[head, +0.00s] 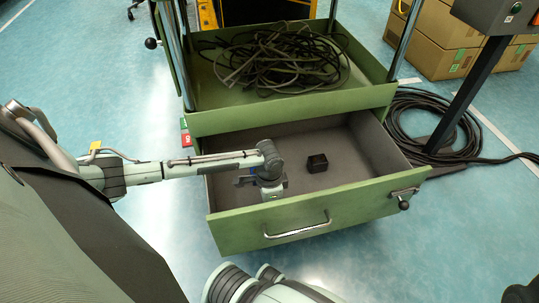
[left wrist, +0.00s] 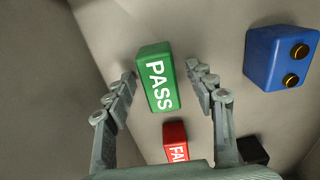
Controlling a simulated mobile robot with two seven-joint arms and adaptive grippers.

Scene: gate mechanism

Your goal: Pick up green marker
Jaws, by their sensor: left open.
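The green marker (left wrist: 157,78) is a small block with white PASS lettering, lying in the open drawer. In the left wrist view it is between the two spread fingers of my left gripper (left wrist: 160,74), with a gap visible on the left finger's side and on the right's. I cannot tell how far above it the fingertips are. In the head view my left gripper (head: 268,186) reaches down into the left part of the drawer and hides the marker. My right gripper does not show.
A red block (left wrist: 176,141) with white letters lies just below the green marker in the wrist view. A blue block (left wrist: 280,58) with two gold buttons lies right. A black block (head: 317,163) is in the drawer (head: 325,215). Cables (head: 270,62) fill the tray above.

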